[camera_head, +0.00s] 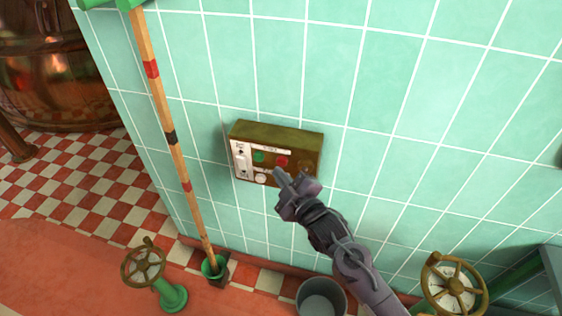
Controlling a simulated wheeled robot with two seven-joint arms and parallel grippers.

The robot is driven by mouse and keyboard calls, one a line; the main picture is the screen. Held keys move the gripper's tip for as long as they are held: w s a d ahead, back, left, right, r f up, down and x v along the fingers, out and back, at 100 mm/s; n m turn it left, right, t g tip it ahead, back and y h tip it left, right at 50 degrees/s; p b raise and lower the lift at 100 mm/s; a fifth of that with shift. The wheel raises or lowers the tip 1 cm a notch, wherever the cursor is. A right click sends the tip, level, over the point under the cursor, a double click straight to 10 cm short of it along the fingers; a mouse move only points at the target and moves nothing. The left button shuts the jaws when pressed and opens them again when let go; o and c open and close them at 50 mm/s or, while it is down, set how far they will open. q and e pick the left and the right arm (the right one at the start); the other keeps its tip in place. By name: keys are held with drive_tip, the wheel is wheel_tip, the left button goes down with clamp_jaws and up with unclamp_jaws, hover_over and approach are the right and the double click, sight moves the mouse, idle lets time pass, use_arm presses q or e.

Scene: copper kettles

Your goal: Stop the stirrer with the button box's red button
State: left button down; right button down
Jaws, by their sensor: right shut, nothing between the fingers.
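The button box (275,134) is a brass-brown box on the green tiled wall. Its front has a green button (259,157) on the left, a red button (282,161) right of it, a white switch plate (241,160) at the left edge and a white round piece (261,178) below. My right gripper (280,174) is shut and empty, with its fingertips just below the red button in the picture. I cannot tell whether they touch the box. The gripper hides the lower right part of the box's front. My left gripper is not in view.
A striped wooden pole (172,140) stands left of the box in a green holder (214,268). Valve handwheels stand at the lower left (143,266) and lower right (453,287). A grey bucket (321,298) is below. A copper kettle (52,75) stands far left.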

drive_tip(key=s, duration=0.1)
drive_tip(key=s+a+p, duration=0.1)
drive_tip(key=s, duration=0.1)
drive_tip(key=s+p, duration=0.1)
drive_tip(key=shift+s+a, duration=0.3)
drive_tip(key=shift+s, duration=0.05)
idle(0.8)
drive_tip(key=s+d+f+m+g+h, duration=0.2)
drive_tip(key=s+d+f, duration=0.2)
drive_tip(key=f, duration=0.7)
drive_tip(key=s+d+f+m+g+h, duration=0.25)
drive_tip(key=s+d+f, duration=0.2)
drive_tip(key=f, duration=0.75)
drive_tip(key=s+d+f+m+g+h, duration=0.1)
drive_tip(key=s+d+f+m+g, duration=0.2)
drive_tip(key=f, duration=0.8)
drive_tip(key=s+d+f+m+g, duration=0.1)
drive_tip(key=s+f, duration=0.4)
drive_tip(key=s, duration=0.5)
drive_tip(key=s+d+f+m+g+h, duration=0.1)
drive_tip(key=s+d+f+m+g, duration=0.1)
drive_tip(key=s+d+f, duration=0.4)
drive_tip(key=s+d+f+m+g+h, duration=0.1)
drive_tip(key=s+d+f+m+g, duration=0.1)
drive_tip(key=s, duration=1.2)
wheel_tip(320, 180, down, 3)
drive_tip(key=shift+s+d+f+g, duration=0.15)
drive_tip(key=shift+d+f+g, duration=0.05)
drive_tip(key=shift+d+g, duration=0.75)
